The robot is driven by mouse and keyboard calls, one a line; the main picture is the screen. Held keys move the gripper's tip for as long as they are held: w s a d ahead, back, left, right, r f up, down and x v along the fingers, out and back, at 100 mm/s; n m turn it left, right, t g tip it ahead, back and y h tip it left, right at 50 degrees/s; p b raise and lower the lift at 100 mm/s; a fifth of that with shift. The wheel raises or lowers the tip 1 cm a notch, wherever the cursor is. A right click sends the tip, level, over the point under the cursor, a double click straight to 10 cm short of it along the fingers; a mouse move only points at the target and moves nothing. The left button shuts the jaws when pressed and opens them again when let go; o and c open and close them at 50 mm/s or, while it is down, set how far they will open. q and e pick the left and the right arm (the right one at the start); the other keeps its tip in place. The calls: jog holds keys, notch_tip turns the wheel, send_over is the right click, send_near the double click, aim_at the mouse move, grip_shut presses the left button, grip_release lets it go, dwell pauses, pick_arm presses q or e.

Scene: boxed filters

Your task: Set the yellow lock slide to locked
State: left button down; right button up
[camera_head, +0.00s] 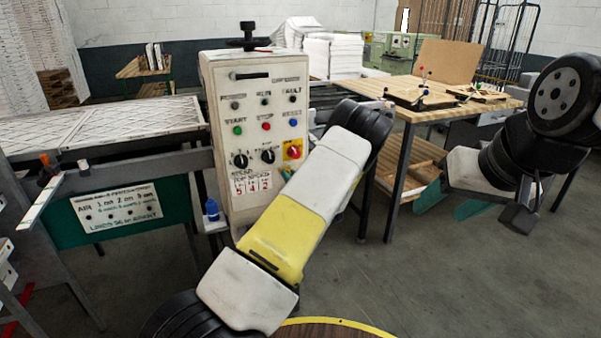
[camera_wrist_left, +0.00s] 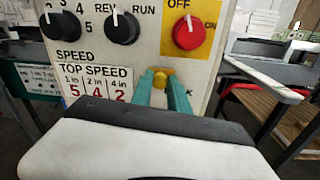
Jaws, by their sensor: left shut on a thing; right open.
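The yellow lock slide (camera_wrist_left: 160,79) shows in the left wrist view on the lower front of the cream control panel (camera_wrist_left: 208,62). My left gripper (camera_wrist_left: 163,84) has its two teal fingers on either side of it, shut on it. The lettering by the slide is mostly covered by the fingers and wrist, so its setting cannot be read.
The panel carries a red knob on a yellow plate (camera_head: 293,150), black knobs (camera_head: 240,160) and several buttons. A wooden-topped table (camera_head: 440,113) is behind on the right. Floor between is clear.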

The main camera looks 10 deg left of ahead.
aim_at(294, 167)
dwell(0.9)
pick_arm(q)
jog(key=shift+w+d, duration=0.55)
jog(key=shift+d, duration=0.3)
jog(key=shift+w+d, duration=0.5)
jog(key=shift+d, duration=0.3)
jog(key=c, duration=1.3)
grip_release()
jog(key=shift+w+d, duration=0.1)
jog(key=shift+o, duration=0.2)
jog(key=v, duration=0.8)
